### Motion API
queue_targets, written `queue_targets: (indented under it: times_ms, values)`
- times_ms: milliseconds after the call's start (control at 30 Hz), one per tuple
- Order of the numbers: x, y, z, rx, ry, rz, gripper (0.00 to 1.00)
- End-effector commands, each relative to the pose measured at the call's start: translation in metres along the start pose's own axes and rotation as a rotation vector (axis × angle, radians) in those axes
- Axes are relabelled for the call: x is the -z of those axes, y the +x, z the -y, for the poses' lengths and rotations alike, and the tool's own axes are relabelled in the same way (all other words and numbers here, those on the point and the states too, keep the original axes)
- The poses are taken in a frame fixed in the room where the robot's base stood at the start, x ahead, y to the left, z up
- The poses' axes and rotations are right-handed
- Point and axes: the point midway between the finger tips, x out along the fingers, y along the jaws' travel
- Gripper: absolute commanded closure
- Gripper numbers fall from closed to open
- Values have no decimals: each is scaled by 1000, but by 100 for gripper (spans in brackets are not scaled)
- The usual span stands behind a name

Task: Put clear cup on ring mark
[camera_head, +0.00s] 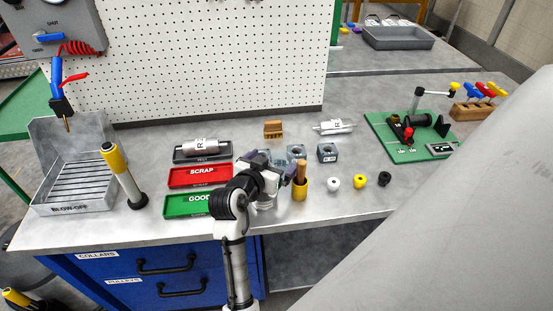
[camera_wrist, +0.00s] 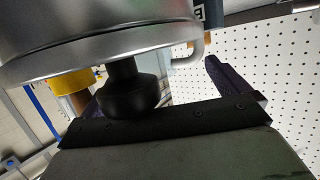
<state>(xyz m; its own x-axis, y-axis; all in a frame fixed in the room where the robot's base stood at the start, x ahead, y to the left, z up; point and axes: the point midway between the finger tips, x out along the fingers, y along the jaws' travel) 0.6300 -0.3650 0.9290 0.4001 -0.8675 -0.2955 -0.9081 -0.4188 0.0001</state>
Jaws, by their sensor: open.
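My gripper (camera_head: 268,163) is above the front middle of the bench. In the wrist view its two dark purple fingers are apart, with a black knob (camera_wrist: 130,97) between them. The knob joins a large silver metal body (camera_wrist: 100,30) with a small side handle. In the head view, a pale metal body (camera_head: 266,202) shows partly under my gripper, mostly hidden by my arm. I cannot tell whether the fingers touch the knob. I cannot make out a clear cup or a ring mark in either view.
Blue-grey blocks (camera_head: 327,152) stand behind. The red SCRAP tray (camera_head: 200,177) and green GOOD tray (camera_head: 188,205) lie left. White, yellow and black knobs (camera_head: 360,181) stand right.

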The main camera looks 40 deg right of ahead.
Motion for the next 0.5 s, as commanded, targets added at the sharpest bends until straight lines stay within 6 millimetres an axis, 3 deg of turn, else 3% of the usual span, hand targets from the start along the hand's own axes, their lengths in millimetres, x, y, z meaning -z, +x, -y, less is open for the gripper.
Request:
queue_targets:
  times_ms: [100, 500]
  values:
    - [0, 0, 0, 0, 0, 0, 3]
    - [0, 0, 0, 0, 0, 0, 55]
